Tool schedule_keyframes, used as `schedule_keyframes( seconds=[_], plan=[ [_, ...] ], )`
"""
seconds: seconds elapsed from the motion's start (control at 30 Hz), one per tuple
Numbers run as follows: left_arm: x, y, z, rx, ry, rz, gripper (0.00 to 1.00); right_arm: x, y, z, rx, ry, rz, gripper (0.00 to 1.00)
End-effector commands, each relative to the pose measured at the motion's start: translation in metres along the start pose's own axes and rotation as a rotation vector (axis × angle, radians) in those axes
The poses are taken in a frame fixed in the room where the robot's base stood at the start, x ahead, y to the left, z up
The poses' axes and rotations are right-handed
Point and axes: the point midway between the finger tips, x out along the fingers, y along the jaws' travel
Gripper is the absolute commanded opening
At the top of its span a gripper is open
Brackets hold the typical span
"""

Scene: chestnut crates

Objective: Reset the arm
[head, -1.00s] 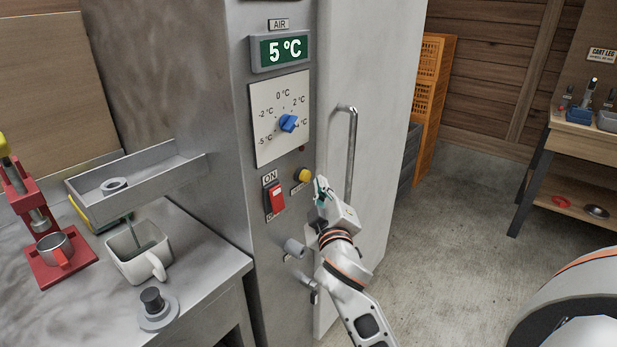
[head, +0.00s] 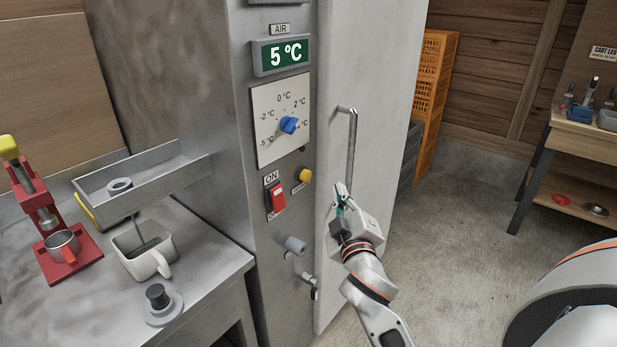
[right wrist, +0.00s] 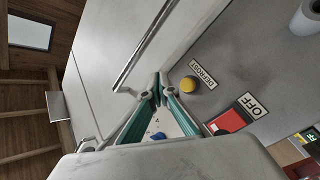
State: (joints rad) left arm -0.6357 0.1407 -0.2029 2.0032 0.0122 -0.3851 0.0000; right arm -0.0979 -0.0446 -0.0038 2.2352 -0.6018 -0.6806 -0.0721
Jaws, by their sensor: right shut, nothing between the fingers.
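My right gripper (head: 341,196) is shut and empty in the head view, in front of the white cabinet door (head: 335,130) and beside the lower part of its metal handle (head: 352,155). In the right wrist view its teal-edged fingers (right wrist: 157,80) come together at the tips, near the yellow defrost button (right wrist: 188,84). The button also shows in the head view (head: 305,175), to the left of the gripper and apart from it. The red ON/OFF switch (head: 277,197) is lower left of the button. My left gripper is not in view.
At left, a counter holds a red press (head: 68,255), a white mug (head: 146,262) and a grey tray (head: 140,185). Orange crates (head: 432,85) stand behind the door. Floor at right is open.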

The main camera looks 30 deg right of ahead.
Motion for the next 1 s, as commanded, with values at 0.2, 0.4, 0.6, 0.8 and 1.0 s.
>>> schedule_keyframes(
  seconds=[0.2, 0.4, 0.6, 0.8, 1.0],
  plan=[
    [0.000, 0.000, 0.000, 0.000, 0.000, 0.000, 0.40, 0.000, 0.000, 0.000, 0.000, 0.000, 0.000, 0.00],
    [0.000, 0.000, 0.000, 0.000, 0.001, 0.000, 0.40, -0.001, -0.006, 0.002, 0.002, 0.000, -0.013, 0.00],
    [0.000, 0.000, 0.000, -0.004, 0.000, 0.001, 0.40, -0.028, -0.078, 0.028, 0.056, 0.002, -0.184, 0.00],
    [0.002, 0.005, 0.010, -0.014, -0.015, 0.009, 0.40, -0.099, -0.186, 0.078, 0.184, -0.039, -0.463, 0.00],
    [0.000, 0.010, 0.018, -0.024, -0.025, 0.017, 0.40, -0.196, -0.266, 0.130, 0.334, -0.140, -0.702, 0.00]
  ],
)
